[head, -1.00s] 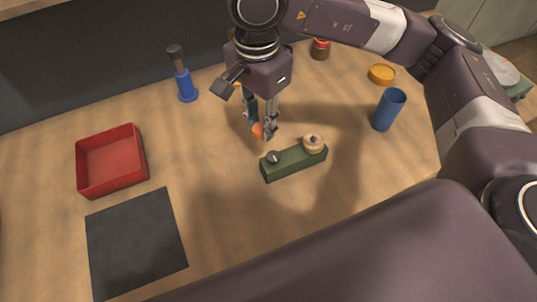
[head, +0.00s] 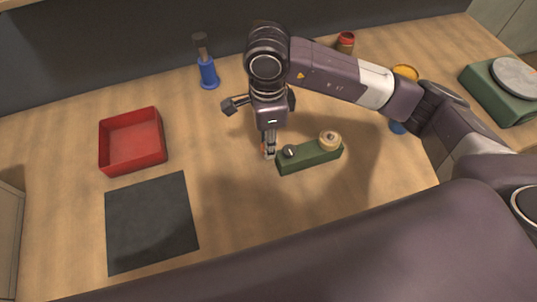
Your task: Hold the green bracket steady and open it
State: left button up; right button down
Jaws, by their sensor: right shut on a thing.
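The green bracket (head: 309,158) is a long block lying on the wooden table. It carries a small dark knob (head: 289,151) near its left end and a round tan cap (head: 330,140) at its right end. My right gripper (head: 270,154) points down at the bracket's left end and is shut on it. The exact contact is small and partly hidden by the fingers. A bit of orange shows by the fingertips; I cannot tell what it belongs to. My left gripper is not in view.
A red tray (head: 104,150) and a dark mat (head: 150,225) are at left. A blue bottle-like object (head: 208,74) stands behind. A red-topped jar (head: 345,42), a yellow dish (head: 405,72) and a partly hidden blue cup (head: 397,128) are at right. A green scale-like device (head: 498,97) is far right.

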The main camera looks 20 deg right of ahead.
aim_at(268, 165)
notch_tip(268, 165, down, 7)
jog(key=shift+f+p, duration=0.1)
jog(key=shift+p, duration=0.4)
jog(key=shift+f, duration=0.2)
jog(key=shift+f, duration=0.1)
jog(key=shift+f+b, duration=0.1)
jog(key=shift+b, duration=0.2)
jog(key=c, duration=1.6)
grip_release()
